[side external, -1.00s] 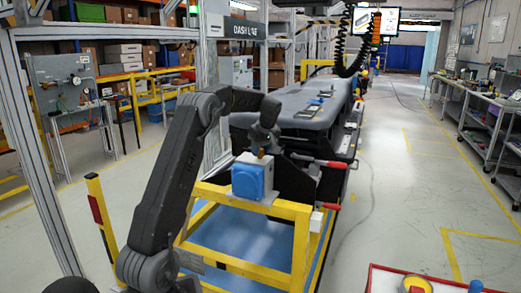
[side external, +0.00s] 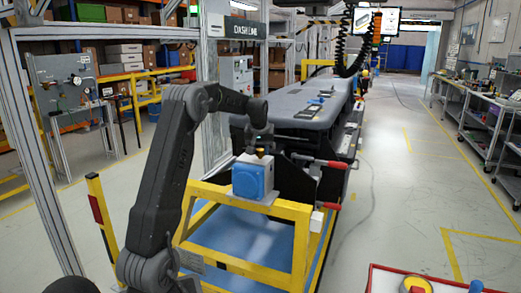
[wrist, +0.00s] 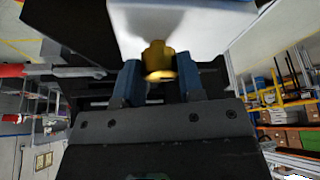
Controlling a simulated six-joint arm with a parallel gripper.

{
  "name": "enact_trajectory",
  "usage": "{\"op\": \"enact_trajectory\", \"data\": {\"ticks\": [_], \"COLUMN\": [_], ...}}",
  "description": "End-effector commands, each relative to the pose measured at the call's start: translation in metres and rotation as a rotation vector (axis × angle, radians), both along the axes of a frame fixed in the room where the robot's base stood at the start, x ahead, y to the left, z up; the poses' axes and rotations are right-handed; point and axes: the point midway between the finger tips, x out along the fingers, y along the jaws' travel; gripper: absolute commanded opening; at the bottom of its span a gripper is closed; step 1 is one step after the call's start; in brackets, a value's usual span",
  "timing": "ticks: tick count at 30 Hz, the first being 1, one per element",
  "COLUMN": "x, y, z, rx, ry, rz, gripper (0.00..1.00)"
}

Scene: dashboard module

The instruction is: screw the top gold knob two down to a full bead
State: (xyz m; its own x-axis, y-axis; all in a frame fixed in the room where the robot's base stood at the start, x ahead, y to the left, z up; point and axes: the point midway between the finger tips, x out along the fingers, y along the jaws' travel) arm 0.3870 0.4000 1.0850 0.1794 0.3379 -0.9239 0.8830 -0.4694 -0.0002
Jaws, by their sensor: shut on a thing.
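In the wrist view the same gold knob (wrist: 159,60) stands against the pale box surface (wrist: 195,22). My gripper (wrist: 159,66) has its two blue-grey fingers on either side of the knob and is shut on it. In the side view my gripper (side external: 260,150) points down from above the box. The knob's threads and how deep it is seated cannot be made out.
The yellow frame (side external: 250,256) carries the module. Red-handled clamps (side external: 333,164) stick out just right of the box. The grey dashboard (side external: 300,103) lies behind. A red-edged tray (side external: 420,272) is at the front right.

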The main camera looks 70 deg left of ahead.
Motion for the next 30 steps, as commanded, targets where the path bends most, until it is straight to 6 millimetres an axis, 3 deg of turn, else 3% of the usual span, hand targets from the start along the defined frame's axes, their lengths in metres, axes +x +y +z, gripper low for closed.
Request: {"op": "enact_trajectory", "data": {"ticks": [9, 25, 26, 30], "x": [-0.0004, -0.0002, -0.0001, -0.0002], "y": [0.0012, 0.0012, 0.0012, 0.001], "z": [0.0016, 0.0019, 0.0019, 0.0015], "rx": [0.004, 0.004, 0.004, 0.003], "ry": [-0.003, -0.003, -0.003, -0.003], "rz": [-0.121, -0.143, -0.143, -0.143], "gripper": [0.12, 0.12, 0.38, 0.52]}}
